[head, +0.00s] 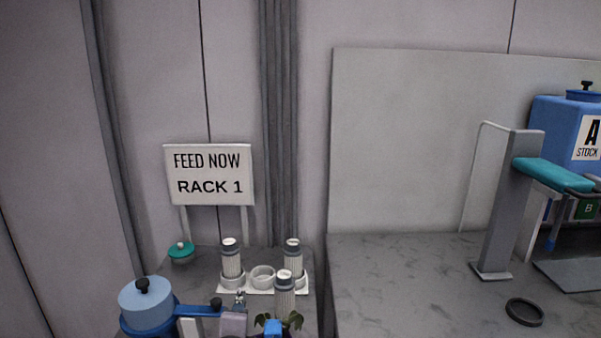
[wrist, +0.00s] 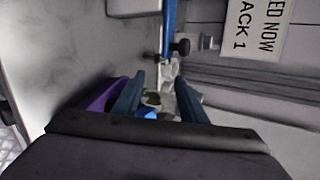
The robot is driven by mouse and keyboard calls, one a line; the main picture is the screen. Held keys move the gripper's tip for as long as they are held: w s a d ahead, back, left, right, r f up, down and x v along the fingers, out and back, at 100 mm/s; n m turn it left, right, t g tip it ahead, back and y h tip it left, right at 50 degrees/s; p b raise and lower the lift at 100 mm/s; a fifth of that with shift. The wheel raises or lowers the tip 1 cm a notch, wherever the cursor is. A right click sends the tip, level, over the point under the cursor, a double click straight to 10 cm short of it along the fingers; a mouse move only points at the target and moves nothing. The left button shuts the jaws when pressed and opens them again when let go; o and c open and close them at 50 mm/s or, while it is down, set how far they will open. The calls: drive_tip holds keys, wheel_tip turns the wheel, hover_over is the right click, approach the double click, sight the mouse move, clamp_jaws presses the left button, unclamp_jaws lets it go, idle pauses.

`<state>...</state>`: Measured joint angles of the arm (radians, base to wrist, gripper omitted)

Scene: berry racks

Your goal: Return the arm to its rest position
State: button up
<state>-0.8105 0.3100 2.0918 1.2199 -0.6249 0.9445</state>
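My gripper (wrist: 158,98) shows in the wrist view as two dark blue fingers standing apart. I see nothing clamped between them. Beyond the fingertips are dark leaves and a small blue piece (wrist: 149,113), partly hidden. I cannot clearly make out my gripper in the head view. The arm's rest position is not marked in either view.
Left bench: blue lidded tank (head: 146,303), teal-lidded pot (head: 181,252), white rack (head: 262,291) with ribbed bottles and an empty ring, leafy plant (head: 292,321). Sign (head: 209,174) reads "FEED NOW RACK 1". Right bench: black ring (head: 524,312), grey stand (head: 507,205), blue stock tank (head: 560,125).

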drive_tip(key=s+d+f+n+g+y+b, duration=0.1)
drive_tip(key=s+f+n+g+y, duration=0.2)
drive_tip(key=s+n, duration=0.6)
drive_tip(key=s+d+f+n+g+y+b, duration=0.1)
drive_tip(key=s+f+n+g+b, duration=0.15)
drive_tip(key=s+f+n, duration=0.5)
drive_tip(key=s+d+f+n+g+h+b, duration=0.1)
drive_tip(key=s+d+f+g+h+b, duration=0.15)
drive_tip(key=d, duration=0.65)
drive_tip(key=s+d+f+g+h+b, duration=0.15)
drive_tip(key=d+f, duration=0.25)
drive_tip(key=d, duration=0.4)
drive_tip(key=s+d+f+n+g+h+b, duration=0.1)
drive_tip(key=s+d+f+g+h+b, duration=0.2)
drive_tip(key=d, duration=0.6)
wheel_tip(320, 180, up, 21)
drive_tip(key=y+p, duration=0.1)
drive_tip(key=p, duration=2)
drive_tip(key=shift+s+d+f+p, duration=0.15)
drive_tip(key=shift+s+d+p, duration=0.25)
drive_tip(key=shift+s, duration=0.05)
